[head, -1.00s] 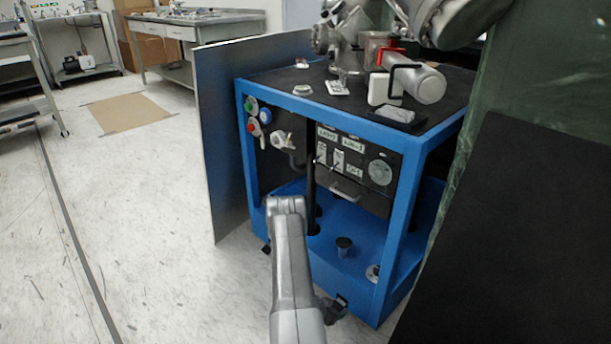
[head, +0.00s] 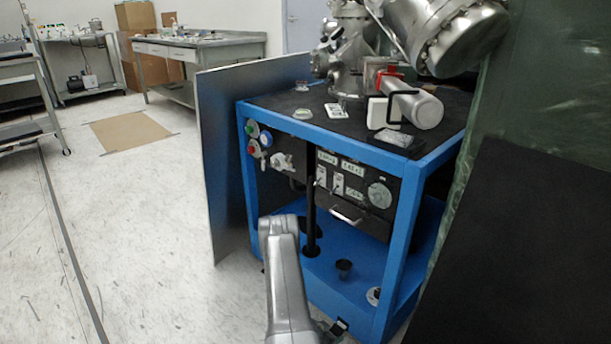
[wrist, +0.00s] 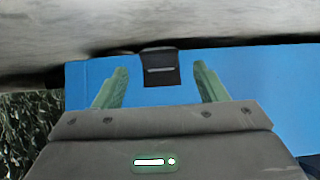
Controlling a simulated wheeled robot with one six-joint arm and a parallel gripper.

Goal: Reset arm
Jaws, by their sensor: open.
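My gripper (wrist: 160,66) shows in the wrist view with its two green fingers spread apart and nothing between them. Beyond the fingers is a blue surface (wrist: 230,80), with a small black fitting (wrist: 160,72) at its edge. In the head view, my grey arm (head: 285,285) rises from the bottom edge in front of the blue-framed cart (head: 402,235). My gripper's fingers cannot be made out there.
The cart carries metal vacuum parts (head: 350,50) and a silver cylinder (head: 418,108) on top. Its front has a control panel (head: 345,185). A metal sheet (head: 222,165) stands at its left. A dark panel (head: 520,250) is at right.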

